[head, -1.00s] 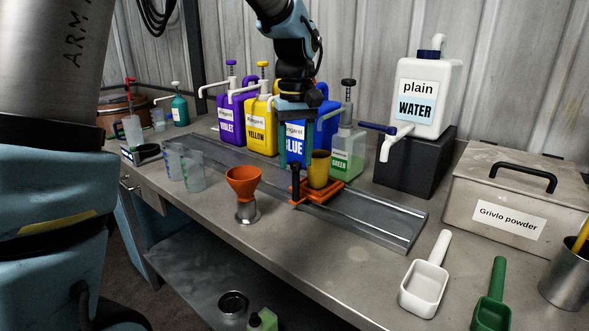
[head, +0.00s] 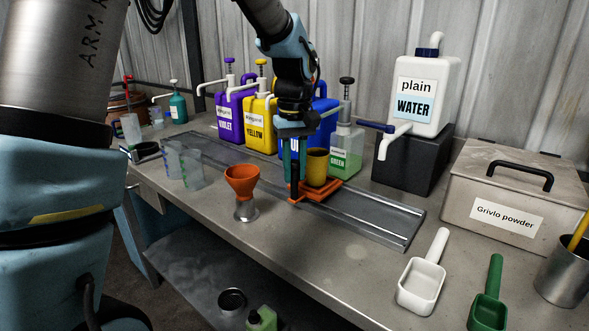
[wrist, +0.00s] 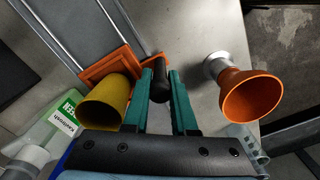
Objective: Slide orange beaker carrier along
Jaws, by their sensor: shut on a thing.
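The orange beaker carrier (head: 323,190) sits on the grey metal rail (head: 375,218) in the head view; it also shows in the wrist view (wrist: 118,57). A yellow beaker (head: 317,165) stands in it and appears upright; it also shows in the wrist view (wrist: 104,104). The carrier has an upright black handle (wrist: 157,88) at its near side. My gripper (head: 294,178) points down, with its teal fingers (wrist: 161,84) on either side of this handle and shut on it. The fingers partly hide the handle in the head view.
An orange funnel (head: 242,181) on a metal stand is close, left of the carrier. Blue, yellow, violet and green dispenser jugs line the rail's back side. A water container (head: 425,95) stands on a black block behind. The rail right of the carrier is clear.

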